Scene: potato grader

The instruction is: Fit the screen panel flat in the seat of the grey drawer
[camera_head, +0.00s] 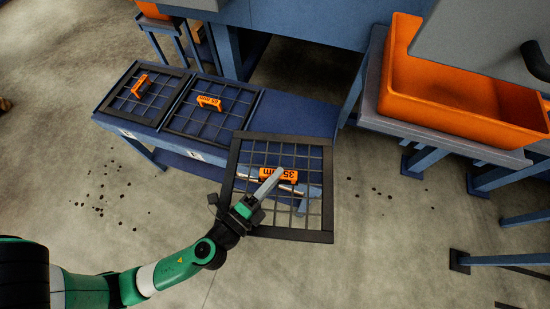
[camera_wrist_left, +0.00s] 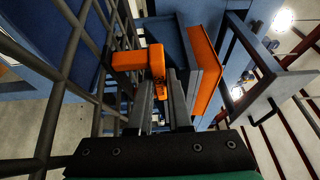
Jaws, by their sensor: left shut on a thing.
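The screen panel (camera_head: 237,158) is a dark square mesh frame with an orange handle marked 35 mm (camera_head: 270,174). My left gripper (camera_head: 274,178) is shut on this handle, which also shows between the fingers in the left wrist view (camera_wrist_left: 140,60). The panel hangs in the air over the floor, in front of the blue rack's right end. A grey front with a dark handle, which looks like the grey drawer (camera_wrist_left: 284,92), is at the right of the left wrist view; a grey panel with a black handle (camera_head: 480,45) is at top right in the head view. The seat is not clearly visible. My right gripper is out of view.
Two other mesh panels (camera_head: 170,103) (camera_head: 245,92) with orange handles lie on the blue rack (camera_head: 300,118). An orange bin (camera_head: 450,108) stands on a blue stand at the right. Blue machine legs and beams are at top and right.

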